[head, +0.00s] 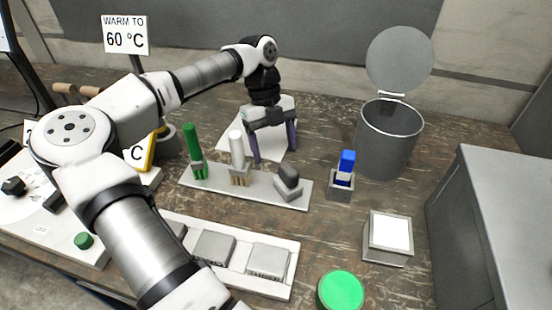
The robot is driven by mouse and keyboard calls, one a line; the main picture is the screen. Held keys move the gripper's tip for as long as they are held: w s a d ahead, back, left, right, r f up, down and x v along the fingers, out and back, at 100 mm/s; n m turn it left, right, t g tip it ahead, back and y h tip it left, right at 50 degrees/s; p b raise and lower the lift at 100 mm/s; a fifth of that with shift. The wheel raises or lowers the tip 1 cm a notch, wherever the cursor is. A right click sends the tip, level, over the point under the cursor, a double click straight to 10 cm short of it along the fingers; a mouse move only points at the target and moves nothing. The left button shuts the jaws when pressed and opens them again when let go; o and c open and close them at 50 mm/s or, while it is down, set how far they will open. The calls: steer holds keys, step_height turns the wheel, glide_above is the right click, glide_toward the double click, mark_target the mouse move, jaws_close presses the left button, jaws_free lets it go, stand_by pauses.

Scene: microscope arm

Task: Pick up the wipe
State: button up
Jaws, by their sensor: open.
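A white square pad (391,231), which looks like the wipe, lies in the top of a small grey box (386,255) at the right front of the table. My gripper (273,154) is open and points down at the middle back of the table, well to the left of and behind the pad. Nothing shows between its two dark fingers. A flat white sheet (236,121) lies behind and below my gripper, partly hidden by it. I cannot tell whether my fingertips touch the sheet.
A rack plate (220,190) with a green and a white tool and a grey piece stands before my gripper. A blue-topped item (347,162) in a holder, an open-lidded bin (388,143), a green disc (341,290) and a grey cabinet (490,220) stand to the right.

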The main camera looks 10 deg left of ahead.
steer(key=shift+f, duration=0.15)
steer(key=shift+c, duration=0.5)
jaws_close()
stand_by(0.6)
step_height(320, 180, up, 12)
steer(key=p, duration=0.8)
step_height(320, 180, up, 9)
steer(key=p, duration=0.4)
